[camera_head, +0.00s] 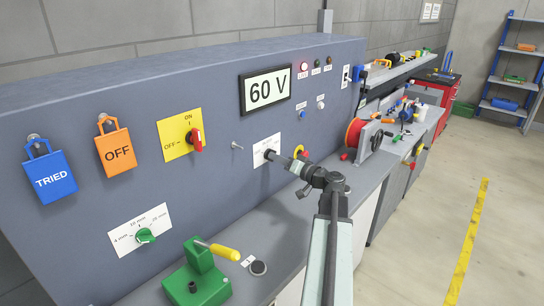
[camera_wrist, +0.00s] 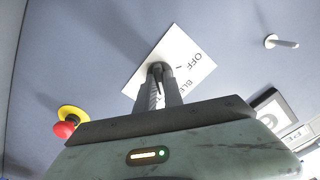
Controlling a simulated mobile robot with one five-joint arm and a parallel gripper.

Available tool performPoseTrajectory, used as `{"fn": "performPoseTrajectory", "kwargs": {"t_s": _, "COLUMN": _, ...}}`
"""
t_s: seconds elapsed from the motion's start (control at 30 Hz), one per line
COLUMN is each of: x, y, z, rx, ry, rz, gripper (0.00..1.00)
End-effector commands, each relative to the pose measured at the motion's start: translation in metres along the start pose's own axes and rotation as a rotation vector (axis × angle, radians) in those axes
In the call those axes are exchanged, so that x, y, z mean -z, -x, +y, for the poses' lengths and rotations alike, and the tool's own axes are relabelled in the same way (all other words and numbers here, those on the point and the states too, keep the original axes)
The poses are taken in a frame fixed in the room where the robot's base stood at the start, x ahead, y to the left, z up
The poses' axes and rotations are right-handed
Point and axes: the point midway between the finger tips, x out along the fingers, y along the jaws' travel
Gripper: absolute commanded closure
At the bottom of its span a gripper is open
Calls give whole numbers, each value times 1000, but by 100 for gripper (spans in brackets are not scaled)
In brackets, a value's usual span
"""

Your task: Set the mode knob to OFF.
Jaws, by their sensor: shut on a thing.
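The mode knob (camera_wrist: 157,68) sits on a white label plate (camera_wrist: 192,62) on the grey panel; the wrist view shows "OFF" and part of a word starting "BLE" on the plate. My gripper (camera_wrist: 158,80) is shut on the knob, its fingers on either side hiding most of it. Which mark the knob points to cannot be told. In the head view my gripper (camera_head: 270,155) reaches the same white plate (camera_head: 263,145) from the right, and the knob is hidden behind the fingertips.
A red switch (camera_head: 195,138) on a yellow ON/OFF plate and a bare metal peg (camera_head: 237,146) are left of my gripper. A red and yellow button (camera_head: 303,152) is close on its right. The display (camera_head: 267,90) reads 60 V. A green fixture (camera_head: 197,277) stands on the bench below.

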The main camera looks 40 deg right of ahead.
Motion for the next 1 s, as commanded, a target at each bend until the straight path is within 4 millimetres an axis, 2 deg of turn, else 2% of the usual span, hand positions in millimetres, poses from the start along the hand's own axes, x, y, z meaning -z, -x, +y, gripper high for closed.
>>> {"fn": "performPoseTrajectory", "kwargs": {"t_s": 0.27, "x": 0, "y": 0, "z": 0, "rx": -1, "ry": 24, "rz": -1, "gripper": 100}}
{"fn": "performPoseTrajectory", "kwargs": {"t_s": 0.5, "x": 0, "y": 0, "z": 1, "rx": -1, "ry": 360, "rz": -1, "gripper": 100}}
{"fn": "performPoseTrajectory", "kwargs": {"t_s": 0.83, "x": 0, "y": 1, "z": 1, "rx": -1, "ry": 419, "rz": -1, "gripper": 100}}
{"fn": "performPoseTrajectory", "kwargs": {"t_s": 1.0, "x": 0, "y": 1, "z": 1, "rx": -1, "ry": 659, "rz": -2, "gripper": 100}}
